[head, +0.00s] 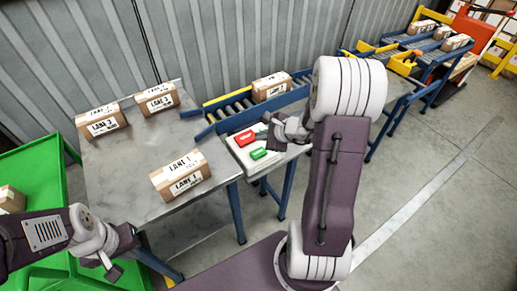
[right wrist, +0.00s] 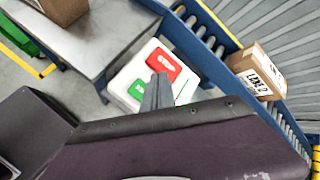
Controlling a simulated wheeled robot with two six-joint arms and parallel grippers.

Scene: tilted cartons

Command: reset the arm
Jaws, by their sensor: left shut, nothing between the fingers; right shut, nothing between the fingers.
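My right arm stands large in the middle right of the head view. Its gripper (head: 270,131) is shut and empty, above a white panel (head: 274,162) with a red button (head: 245,138) and a green button (head: 259,154). In the right wrist view the shut grey fingers (right wrist: 158,90) overlap the red button (right wrist: 164,63), with the green button (right wrist: 137,89) beside them. I cannot tell if they touch the panel. My left gripper (head: 112,270) is shut and empty at the lower left, near the front of the grey table (head: 130,180).
Cartons marked LANE 3 (head: 101,121), (head: 157,98) and LANE 1 (head: 180,176) rest on the table. A LANE 2 carton (head: 271,87) sits on the roller conveyor (head: 232,108). A green bin (head: 30,165) stands left. More conveyors (head: 425,43) stand at the back right.

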